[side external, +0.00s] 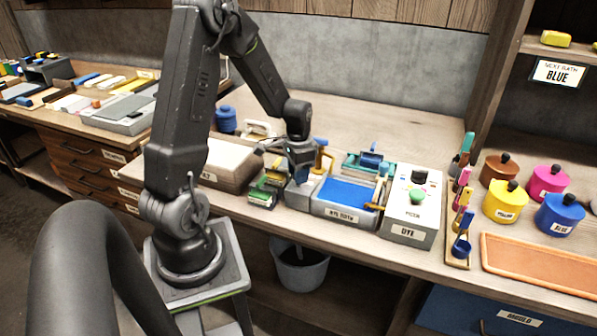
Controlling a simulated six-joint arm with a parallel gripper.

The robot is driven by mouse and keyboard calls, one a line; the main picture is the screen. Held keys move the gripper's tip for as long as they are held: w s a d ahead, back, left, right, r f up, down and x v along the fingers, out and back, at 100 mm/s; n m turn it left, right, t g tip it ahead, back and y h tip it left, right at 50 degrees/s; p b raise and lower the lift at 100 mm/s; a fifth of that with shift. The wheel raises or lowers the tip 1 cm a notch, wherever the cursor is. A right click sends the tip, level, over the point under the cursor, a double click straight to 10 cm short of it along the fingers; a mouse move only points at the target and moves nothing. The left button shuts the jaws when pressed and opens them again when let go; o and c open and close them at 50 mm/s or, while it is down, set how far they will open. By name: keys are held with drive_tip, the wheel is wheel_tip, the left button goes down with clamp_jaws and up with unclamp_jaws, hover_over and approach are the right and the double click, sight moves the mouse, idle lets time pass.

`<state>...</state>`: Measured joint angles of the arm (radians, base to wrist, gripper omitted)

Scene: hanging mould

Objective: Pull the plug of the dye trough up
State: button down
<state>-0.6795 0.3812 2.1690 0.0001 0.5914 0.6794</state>
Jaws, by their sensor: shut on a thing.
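The dye trough (345,193) is a grey tray of blue liquid with a label on its front, near the front edge of the bench. My gripper (301,176) points down over the grey block (303,197) at the trough's left end. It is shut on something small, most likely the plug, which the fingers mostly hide. I cannot tell whether the plug is seated or lifted.
A white box labelled DYE (410,212) with a green knob stands right of the trough. A yellow post (323,158) stands close behind my gripper. Coloured sponges (266,188) lie to the left. Lidded dye pots (506,201) stand far right.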

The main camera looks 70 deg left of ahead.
drive_tip(key=shift+r, duration=1.5)
drive_tip(key=c, duration=0.8)
unclamp_jaws()
wheel_tip(320, 180, up, 14)
drive_tip(key=shift+f, duration=0.1)
drive_tip(key=s+d+r+t, duration=0.1)
drive_tip(key=s+d+t, duration=0.1)
drive_tip(key=d, duration=0.5)
drive_tip(key=s+d+r+t, duration=0.1)
drive_tip(key=s+d, duration=0.3)
drive_tip(key=d, duration=0.4)
drive_tip(key=s+d+r+t, duration=0.2)
drive_tip(key=s+d, duration=0.1)
drive_tip(key=d, duration=0.5)
drive_tip(key=shift+s+t, duration=0.3)
drive_tip(key=shift+s, duration=0.1)
